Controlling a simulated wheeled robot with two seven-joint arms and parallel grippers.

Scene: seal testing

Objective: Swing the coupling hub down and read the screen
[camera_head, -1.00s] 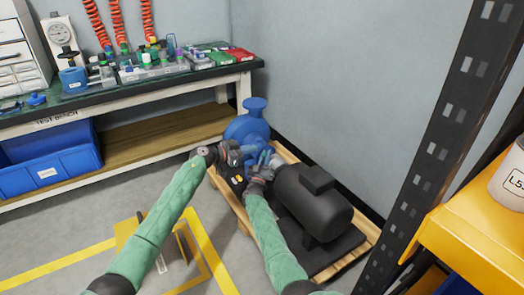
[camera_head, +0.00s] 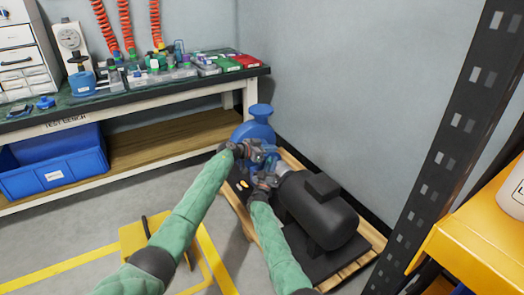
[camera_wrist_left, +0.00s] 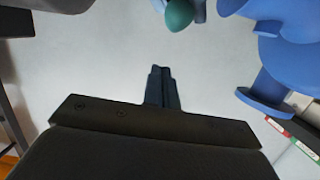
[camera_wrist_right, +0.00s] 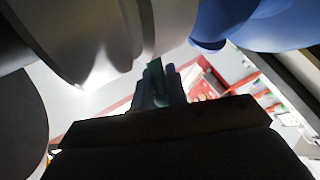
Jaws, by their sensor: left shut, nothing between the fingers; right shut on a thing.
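The blue pump (camera_head: 255,128) and the black motor (camera_head: 318,212) stand on a pallet, with a light grey coupling part (camera_head: 287,168) between them. A large silver rounded part, perhaps the coupling hub (camera_wrist_right: 85,35), is close at the upper left of the right wrist view. My left gripper (camera_head: 265,152) is at the pump's near side; its fingers (camera_wrist_left: 160,85) are together and empty. A green knob (camera_wrist_left: 179,14) lies beyond them. My right gripper (camera_head: 268,179) is just below, beside the coupling, shut on a narrow dark green piece (camera_wrist_right: 156,75). Arms hide much of the coupling. I cannot make out a screen.
A black perforated post (camera_head: 440,150) and yellow shelf (camera_head: 475,245) stand at the right. A yellow frame (camera_head: 135,237) is on the floor.

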